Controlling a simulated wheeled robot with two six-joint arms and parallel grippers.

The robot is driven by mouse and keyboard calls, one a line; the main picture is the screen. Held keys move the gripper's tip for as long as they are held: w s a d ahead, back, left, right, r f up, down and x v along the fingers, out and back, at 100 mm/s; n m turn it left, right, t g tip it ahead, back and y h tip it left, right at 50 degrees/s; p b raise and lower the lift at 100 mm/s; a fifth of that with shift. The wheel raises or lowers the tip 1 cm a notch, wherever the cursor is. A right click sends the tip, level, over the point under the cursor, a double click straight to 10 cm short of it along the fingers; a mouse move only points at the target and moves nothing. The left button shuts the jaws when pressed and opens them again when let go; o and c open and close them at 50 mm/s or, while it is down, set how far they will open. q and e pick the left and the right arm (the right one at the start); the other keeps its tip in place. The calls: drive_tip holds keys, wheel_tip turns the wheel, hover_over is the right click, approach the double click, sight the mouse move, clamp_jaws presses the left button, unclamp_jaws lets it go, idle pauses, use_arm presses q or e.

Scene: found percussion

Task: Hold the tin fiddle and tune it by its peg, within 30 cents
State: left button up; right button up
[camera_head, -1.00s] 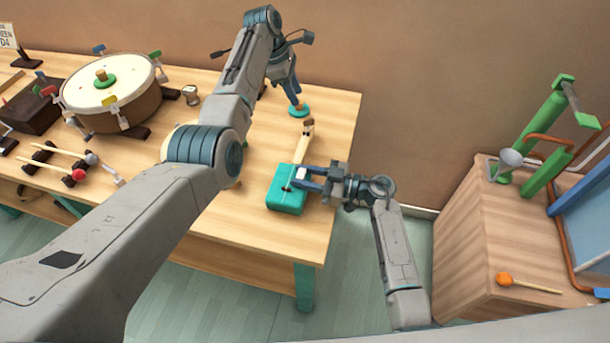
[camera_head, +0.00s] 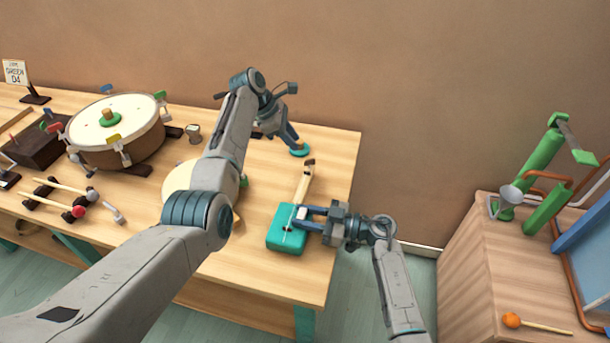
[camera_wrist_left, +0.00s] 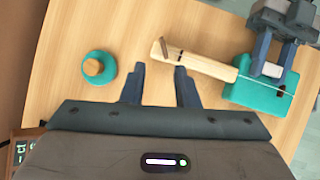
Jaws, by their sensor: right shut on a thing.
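The tin fiddle has a teal box body (camera_head: 287,240) and a pale wooden neck (camera_head: 303,184), and lies at the table's right end. Its dark peg (camera_head: 309,162) is at the far end of the neck; the peg also shows in the left wrist view (camera_wrist_left: 163,47). My right gripper (camera_head: 302,216) is shut on the fiddle where the neck meets the body. My left gripper (camera_wrist_left: 159,72) is open and empty in the left wrist view, with its fingertips just short of the peg end. In the head view it hangs near the peg, left of and beyond it.
A teal disc with a wooden knob (camera_head: 300,151) stands close to the fiddle's peg end. A large drum (camera_head: 115,130) and beaters (camera_head: 62,205) are on the left of the table (camera_head: 335,150). A wooden cabinet (camera_head: 500,260) with green pipes stands apart at right.

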sight(310, 162)
use_arm(q)
drive_tip(key=s+a+f+n+t+h, duration=0.3)
drive_tip(key=s+a+n+h, duration=0.1)
drive_tip(key=a+h, duration=0.3)
drive_tip(key=x, duration=1.1)
drive_tip(key=shift+w+d+f, duration=0.1)
drive_tip(key=shift+w+d, duration=0.25)
drive_tip(key=shift+w, duration=0.1)
